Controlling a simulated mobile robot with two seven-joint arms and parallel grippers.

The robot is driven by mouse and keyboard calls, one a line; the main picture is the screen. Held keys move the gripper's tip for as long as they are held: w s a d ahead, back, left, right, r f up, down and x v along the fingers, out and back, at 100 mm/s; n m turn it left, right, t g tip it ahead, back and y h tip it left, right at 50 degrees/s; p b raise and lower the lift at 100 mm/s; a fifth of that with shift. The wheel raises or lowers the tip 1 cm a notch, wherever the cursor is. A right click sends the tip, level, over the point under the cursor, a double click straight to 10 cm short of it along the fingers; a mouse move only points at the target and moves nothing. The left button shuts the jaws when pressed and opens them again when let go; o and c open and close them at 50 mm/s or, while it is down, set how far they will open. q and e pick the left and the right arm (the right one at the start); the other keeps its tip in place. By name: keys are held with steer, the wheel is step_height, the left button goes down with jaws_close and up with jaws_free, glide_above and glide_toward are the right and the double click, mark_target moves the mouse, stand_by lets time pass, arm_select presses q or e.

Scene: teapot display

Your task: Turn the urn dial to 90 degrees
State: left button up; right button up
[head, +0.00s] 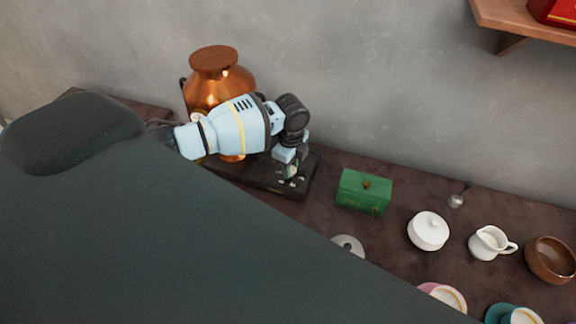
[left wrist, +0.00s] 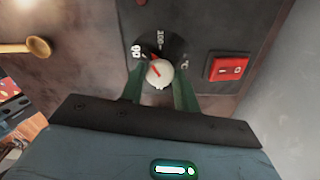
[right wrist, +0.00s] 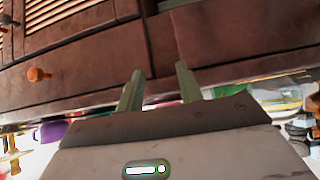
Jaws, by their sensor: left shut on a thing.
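The copper urn (head: 215,92) with a wooden lid stands at the back left in the head view, on a dark base (head: 262,180). In the left wrist view, the pale round dial (left wrist: 160,74) sits on the dark control panel (left wrist: 200,28). Its red line points up and left, toward the 90 mark (left wrist: 137,51); a 100 mark is to the right of that. My left gripper (left wrist: 158,88) is shut on the dial, one finger on each side. In the head view, this gripper (head: 290,172) is at the base's right part. My right gripper (right wrist: 160,82) is open and empty.
A red switch (left wrist: 230,68) is right of the dial. A green box (head: 364,190), white sugar bowl (head: 428,231), milk jug (head: 490,242), brown bowl (head: 550,260) and cups stand to the right. A wooden counter front with drawers (right wrist: 75,65) is beyond my right gripper.

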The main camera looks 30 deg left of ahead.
arm_select(q)
steer(key=n, duration=0.5)
steer(key=shift+n, duration=0.3)
stand_by(0.4)
steer(key=o, duration=1)
steer(key=shift+c, duration=0.2)
step_height(320, 180, up, 8)
steer(key=shift+f, duration=0.1)
steer(key=shift+s+f, duration=0.1)
steer(key=shift+s, duration=0.05)
